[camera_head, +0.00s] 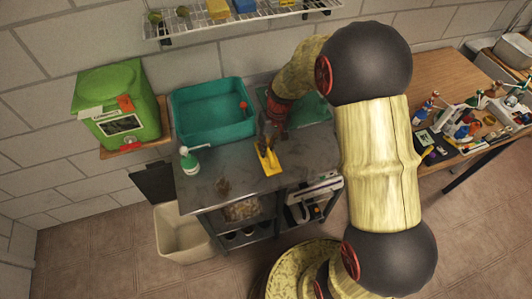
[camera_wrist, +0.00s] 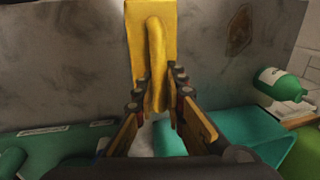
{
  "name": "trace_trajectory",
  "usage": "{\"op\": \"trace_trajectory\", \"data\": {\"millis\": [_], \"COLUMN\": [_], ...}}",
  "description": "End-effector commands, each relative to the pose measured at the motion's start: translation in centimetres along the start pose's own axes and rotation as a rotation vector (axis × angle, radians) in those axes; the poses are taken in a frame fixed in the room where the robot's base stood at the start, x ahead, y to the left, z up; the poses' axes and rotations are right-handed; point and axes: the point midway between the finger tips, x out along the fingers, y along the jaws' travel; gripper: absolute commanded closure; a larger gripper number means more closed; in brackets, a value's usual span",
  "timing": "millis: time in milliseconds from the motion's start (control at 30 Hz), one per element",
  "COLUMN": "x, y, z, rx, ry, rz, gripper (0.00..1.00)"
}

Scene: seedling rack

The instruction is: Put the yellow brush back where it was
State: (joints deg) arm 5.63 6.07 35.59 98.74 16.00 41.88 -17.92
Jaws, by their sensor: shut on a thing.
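The yellow brush (camera_head: 269,160) is at the front part of the grey metal table top (camera_head: 225,172). In the wrist view the yellow brush (camera_wrist: 152,45) has a flat block and a long raised handle. My gripper (camera_head: 265,138) is above the table and shut on the brush's handle; in the wrist view its fingers (camera_wrist: 158,103) lie on both sides of the handle. I cannot tell whether the brush touches the table.
A teal basin (camera_head: 212,110) stands at the table's back, with a green-and-white bottle (camera_head: 190,160) to its front left. A green box (camera_head: 117,105) is at the left. A wire shelf (camera_head: 235,22) hangs above. A wooden table (camera_head: 450,75) with several items is at the right.

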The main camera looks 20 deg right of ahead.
Motion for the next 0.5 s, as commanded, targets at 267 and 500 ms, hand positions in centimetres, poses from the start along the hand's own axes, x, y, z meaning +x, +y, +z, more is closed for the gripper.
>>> {"op": "trace_trajectory", "data": {"millis": [267, 500], "x": [2.8, 3.6], "y": [0.6, 0.7], "z": [-0.6, -0.6], "rx": [0.0, 0.0], "ry": [-0.001, 0.002], "rz": [-0.001, 0.0], "gripper": [1.0, 1.0]}}
